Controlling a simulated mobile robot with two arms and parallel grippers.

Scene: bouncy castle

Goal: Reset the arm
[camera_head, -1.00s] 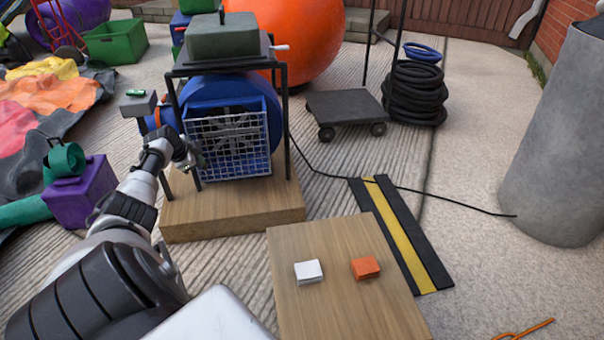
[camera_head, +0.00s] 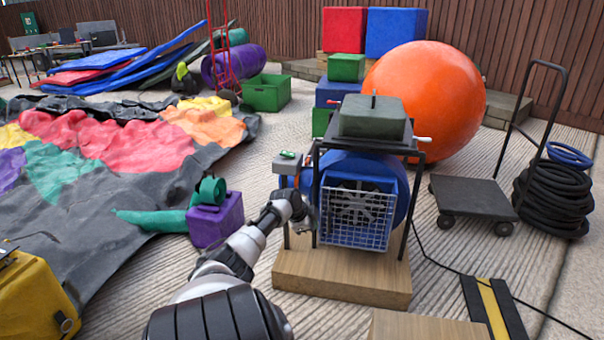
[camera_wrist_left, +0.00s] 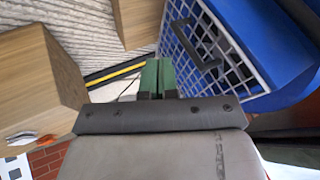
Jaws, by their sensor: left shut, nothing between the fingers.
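My left arm reaches in from the bottom of the head view. Its gripper (camera_head: 306,222) is beside the left edge of the blue blower (camera_head: 362,190), small and dark there. In the left wrist view the two green fingers of the gripper (camera_wrist_left: 157,78) are together with nothing between them. The blower's white grille (camera_wrist_left: 210,45) is just to the right of the fingers; I cannot tell whether they touch it. My right gripper is in no view.
The blower stands on a wooden base (camera_head: 340,282) within a black frame. A grey box with a green switch (camera_head: 288,160) is on its left. A purple block (camera_head: 216,222) and deflated colourful fabric (camera_head: 110,150) lie left. A cart (camera_head: 472,198) stands right.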

